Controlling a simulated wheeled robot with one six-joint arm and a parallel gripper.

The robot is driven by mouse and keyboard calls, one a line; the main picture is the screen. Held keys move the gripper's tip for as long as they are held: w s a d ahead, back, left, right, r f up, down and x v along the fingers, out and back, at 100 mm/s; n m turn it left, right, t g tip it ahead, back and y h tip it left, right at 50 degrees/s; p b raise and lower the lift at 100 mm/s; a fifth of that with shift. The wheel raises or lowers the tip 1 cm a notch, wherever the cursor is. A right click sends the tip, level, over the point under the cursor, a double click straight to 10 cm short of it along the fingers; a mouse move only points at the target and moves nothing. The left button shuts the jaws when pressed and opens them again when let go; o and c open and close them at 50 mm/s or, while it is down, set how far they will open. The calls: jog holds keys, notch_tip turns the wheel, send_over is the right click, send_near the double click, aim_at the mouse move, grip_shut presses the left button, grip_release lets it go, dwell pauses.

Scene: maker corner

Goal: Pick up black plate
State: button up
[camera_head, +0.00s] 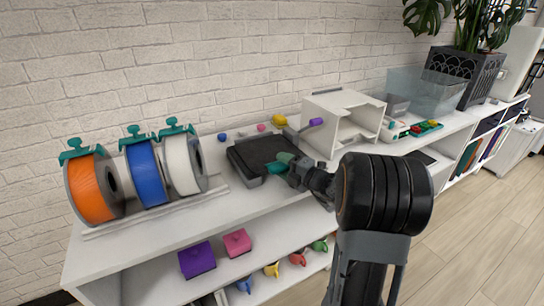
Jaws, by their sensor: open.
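The black plate (258,150) lies flat on the white shelf top, near the wall, on or in a dark grey base whose front edge shows. My gripper (281,163) is over the plate's right part, with its teal fingertips spread a little. It reaches in from the right and hides part of the plate's right side. It is open and holds nothing that I can see. I cannot tell whether the fingertips touch the plate.
Orange (90,190), blue (147,173) and white (184,165) spools stand left of the plate. A white open-framed box (343,122) stands close on its right. Small coloured objects lie behind it. Purple (196,260) and pink (237,243) boxes sit on the lower shelf.

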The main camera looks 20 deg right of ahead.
jog(key=shift+c, duration=0.5)
grip_shut()
jog(key=shift+r, duration=0.15)
notch_tip(320, 180, up, 18)
jog(key=p, duration=0.6)
